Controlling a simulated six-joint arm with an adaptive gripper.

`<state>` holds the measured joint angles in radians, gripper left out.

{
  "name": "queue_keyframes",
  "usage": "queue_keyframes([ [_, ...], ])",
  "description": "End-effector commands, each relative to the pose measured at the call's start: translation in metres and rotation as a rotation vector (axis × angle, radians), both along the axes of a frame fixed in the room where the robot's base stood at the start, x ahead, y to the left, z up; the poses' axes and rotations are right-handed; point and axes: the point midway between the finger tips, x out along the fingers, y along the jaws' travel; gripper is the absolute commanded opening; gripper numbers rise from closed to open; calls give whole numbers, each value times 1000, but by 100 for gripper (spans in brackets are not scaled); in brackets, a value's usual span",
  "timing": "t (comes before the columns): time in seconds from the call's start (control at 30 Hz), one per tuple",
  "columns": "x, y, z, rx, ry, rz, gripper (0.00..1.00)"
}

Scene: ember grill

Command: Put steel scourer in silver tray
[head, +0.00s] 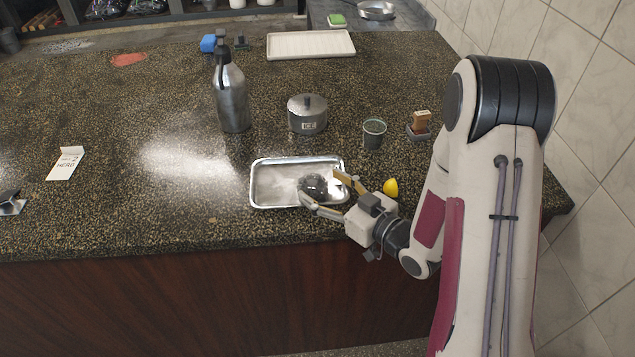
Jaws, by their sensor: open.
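The steel scourer (314,185) is a dark, roundish, shiny clump in the right half of the silver tray (268,187). The tray is a shallow rectangular metal tray on the speckled counter. My gripper (322,190) is at the tray's right side, reaching in from the lower right. Its jaws are open, with one finger on each side of the scourer. The near finger crosses the tray's front right edge and the far finger the right rim. Whether the fingers touch the scourer cannot be told. The scourer's right side is close to the gripper.
A lemon half (391,187) lies just right of my gripper.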

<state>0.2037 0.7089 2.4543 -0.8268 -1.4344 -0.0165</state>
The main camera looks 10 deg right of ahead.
Motion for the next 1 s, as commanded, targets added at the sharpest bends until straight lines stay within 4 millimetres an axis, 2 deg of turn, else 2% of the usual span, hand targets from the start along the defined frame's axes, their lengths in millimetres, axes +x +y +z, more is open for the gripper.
queue_keyframes([
  [0.2, -19, -15, 4, 0, 0, -3, 65],
  [0.4, -30, -22, 6, 1, 0, -1, 65],
  [1.0, -33, -24, 7, 1, -1, 0, 65],
])
